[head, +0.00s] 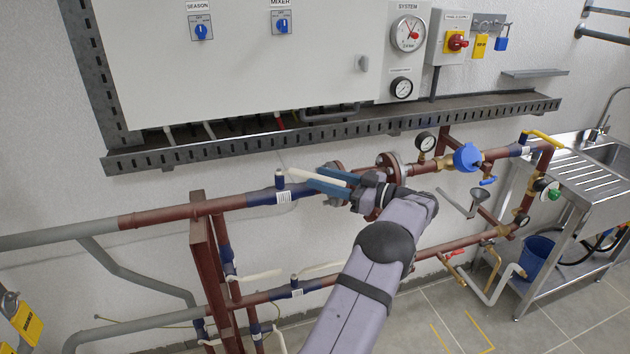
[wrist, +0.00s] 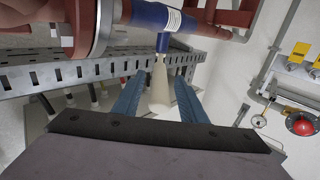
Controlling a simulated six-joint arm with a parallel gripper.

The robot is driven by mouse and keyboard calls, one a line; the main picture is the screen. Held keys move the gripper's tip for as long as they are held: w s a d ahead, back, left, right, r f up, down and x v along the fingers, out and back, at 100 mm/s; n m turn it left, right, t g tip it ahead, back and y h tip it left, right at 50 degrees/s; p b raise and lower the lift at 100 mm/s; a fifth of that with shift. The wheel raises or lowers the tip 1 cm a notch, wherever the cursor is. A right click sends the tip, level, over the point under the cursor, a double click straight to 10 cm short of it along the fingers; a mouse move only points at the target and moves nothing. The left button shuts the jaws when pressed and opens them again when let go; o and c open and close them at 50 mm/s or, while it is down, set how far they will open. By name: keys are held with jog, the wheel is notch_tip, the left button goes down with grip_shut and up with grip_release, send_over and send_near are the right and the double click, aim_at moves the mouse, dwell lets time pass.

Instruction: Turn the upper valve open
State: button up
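The upper valve (head: 275,196) is a blue body with a white label on the upper red-brown pipe. It also shows at the top of the wrist view (wrist: 160,20). Its cream lever (head: 310,175) points right along the pipe in the head view. In the wrist view the lever (wrist: 160,82) runs from the valve stem back between my fingers. My gripper (head: 322,181) has two blue fingers, one on each side of the lever. In the wrist view my gripper (wrist: 161,78) is open, with a visible gap on both sides of the lever.
A slotted metal tray (head: 350,134) runs above the pipe under the white cabinet (head: 250,70). A flange (head: 390,167) and a pressure gauge (head: 425,142) lie to the right. A lower valve (head: 295,290) sits on the lower pipe. A sink (head: 600,165) stands far right.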

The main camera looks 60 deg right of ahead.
aim_at(337, 181)
jog(key=shift+s+b, duration=0.55)
jog(key=shift+s, duration=1.45)
jog(key=shift+c, duration=0.3)
jog(key=shift+r, duration=0.1)
jog(key=c, duration=0.6)
jog(key=shift+w+r, duration=0.25)
jog(key=shift+r, duration=0.05)
grip_shut()
jog(key=w+a+r+m+t+h+p, duration=0.1)
jog(key=w+a+r+m+h+p, duration=0.1)
jog(key=w+r+m+h, duration=0.5)
jog(key=w+a+r+m+t+h+p, duration=0.15)
jog(key=w+r+m+h, duration=0.25)
jog(key=r+m+h, duration=0.75)
jog(key=s+a+f+m+g, duration=0.3)
jog(key=a+f+m+g, duration=0.4)
jog(key=f+m+g, duration=0.2)
jog(key=s+a+f+m+g, duration=0.3)
jog(key=a+f+m+g, duration=0.5)
jog(key=f+g, duration=0.2)
jog(key=shift+a+f+m+g+b, duration=0.15)
jog(key=shift+f+m+g+b, duration=0.25)
jog(key=shift+g, duration=0.35)
